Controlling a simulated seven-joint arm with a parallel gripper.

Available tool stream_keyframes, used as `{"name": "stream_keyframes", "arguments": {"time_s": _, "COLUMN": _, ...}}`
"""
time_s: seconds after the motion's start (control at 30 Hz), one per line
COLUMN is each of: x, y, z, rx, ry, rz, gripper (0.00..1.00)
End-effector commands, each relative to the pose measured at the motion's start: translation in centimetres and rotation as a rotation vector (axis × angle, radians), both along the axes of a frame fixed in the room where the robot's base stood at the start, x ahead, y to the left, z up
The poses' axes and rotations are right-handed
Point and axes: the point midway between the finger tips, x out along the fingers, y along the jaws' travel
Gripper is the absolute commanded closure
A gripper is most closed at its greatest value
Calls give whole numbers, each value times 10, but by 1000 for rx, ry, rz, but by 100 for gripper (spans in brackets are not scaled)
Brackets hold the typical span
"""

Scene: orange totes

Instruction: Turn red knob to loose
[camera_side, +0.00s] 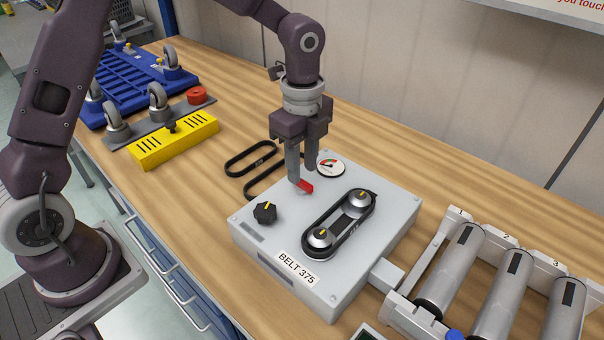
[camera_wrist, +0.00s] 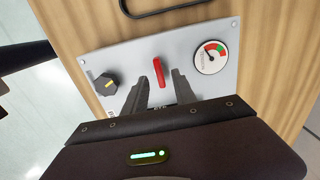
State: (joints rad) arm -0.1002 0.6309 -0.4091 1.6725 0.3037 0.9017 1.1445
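The red knob (camera_side: 305,186) is a small bar handle on top of the grey box (camera_side: 375,262) labelled "BELT 375". In the wrist view the red knob (camera_wrist: 158,72) stands nearly upright in the picture, just beyond and between the fingertips. My gripper (camera_side: 303,178) points down over the box, its fingers at the knob. In the wrist view my gripper (camera_wrist: 157,78) is open, with a gap on both sides of the knob. A round gauge (camera_side: 330,167) with a red and green dial sits behind the knob; in the wrist view the gauge (camera_wrist: 211,57) is to its right.
A black knob (camera_side: 265,212) and a belt on two pulleys (camera_side: 339,224) share the box top. Loose black belts (camera_side: 250,158) lie behind it. A roller unit (camera_side: 497,285) stands at right. A yellow block (camera_side: 174,140) and a blue caster platform (camera_side: 130,85) lie at left.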

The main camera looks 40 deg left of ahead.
Motion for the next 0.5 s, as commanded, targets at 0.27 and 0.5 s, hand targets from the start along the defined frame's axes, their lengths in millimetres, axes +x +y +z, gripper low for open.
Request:
{"name": "stream_keyframes", "arguments": {"time_s": 0.27, "x": -1, "y": 0, "z": -29, "rx": 0, "ry": 0, "rz": 1, "gripper": 67}}
{"name": "stream_keyframes", "arguments": {"time_s": 0.5, "x": -1, "y": 0, "z": -29, "rx": 0, "ry": -1, "rz": 2, "gripper": 77}}
